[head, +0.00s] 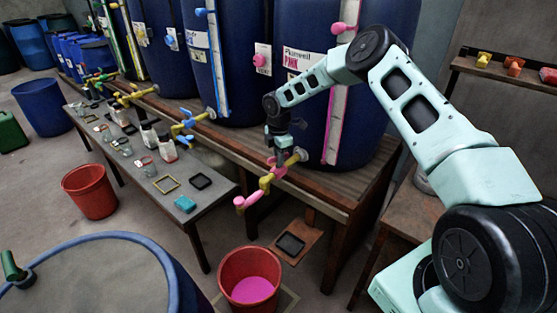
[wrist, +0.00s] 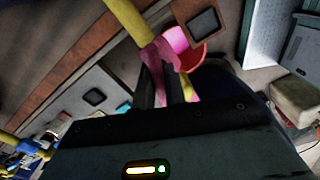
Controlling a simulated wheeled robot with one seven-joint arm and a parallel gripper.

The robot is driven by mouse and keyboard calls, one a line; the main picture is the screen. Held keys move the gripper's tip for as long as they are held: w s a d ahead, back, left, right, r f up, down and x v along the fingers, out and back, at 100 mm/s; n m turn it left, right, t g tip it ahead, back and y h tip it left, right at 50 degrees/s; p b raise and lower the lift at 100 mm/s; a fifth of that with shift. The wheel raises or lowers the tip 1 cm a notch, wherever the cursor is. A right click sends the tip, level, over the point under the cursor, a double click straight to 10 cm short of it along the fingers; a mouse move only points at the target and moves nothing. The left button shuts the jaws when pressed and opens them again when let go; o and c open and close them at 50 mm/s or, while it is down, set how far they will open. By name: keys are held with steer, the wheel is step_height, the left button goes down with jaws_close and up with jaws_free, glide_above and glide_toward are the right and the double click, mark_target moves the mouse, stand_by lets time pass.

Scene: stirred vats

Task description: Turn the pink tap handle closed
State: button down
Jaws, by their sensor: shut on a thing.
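The pink tap handle (head: 279,170) sits on a yellow tap pipe (head: 265,182) at the front of the blue vat with the pink label. My gripper (head: 279,155) reaches down over the handle from above. In the wrist view the pink handle (wrist: 158,58) runs down between the two dark fingers of my gripper (wrist: 164,92), which are shut on it. The fingers and palm hide part of the handle. The pink spout (head: 247,200) points down and left. A red bucket (head: 232,272) with pink liquid inside stands on the floor below.
Blue vats stand in a row on the wooden bench (head: 310,185); other taps have blue, yellow and green parts. A low grey table (head: 213,203) with jars and small trays lies left of the tap. Another red bucket (head: 90,191) stands farther left.

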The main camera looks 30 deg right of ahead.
steer(key=m+b, duration=0.1)
steer(key=m, duration=0.2)
steer(key=shift+m, duration=0.4)
steer(key=m+b, duration=0.1)
steer(key=m, duration=0.2)
steer(key=shift+m, duration=0.3)
steer(key=m+b, duration=0.1)
steer(key=m, duration=0.5)
steer(key=shift+m, duration=0.3)
steer(key=c, duration=1.4)
jaws_free()
steer(key=shift+c, duration=0.2)
step_height(320, 180, up, 18)
steer(key=b, duration=0.1)
steer(key=shift+f, duration=0.25)
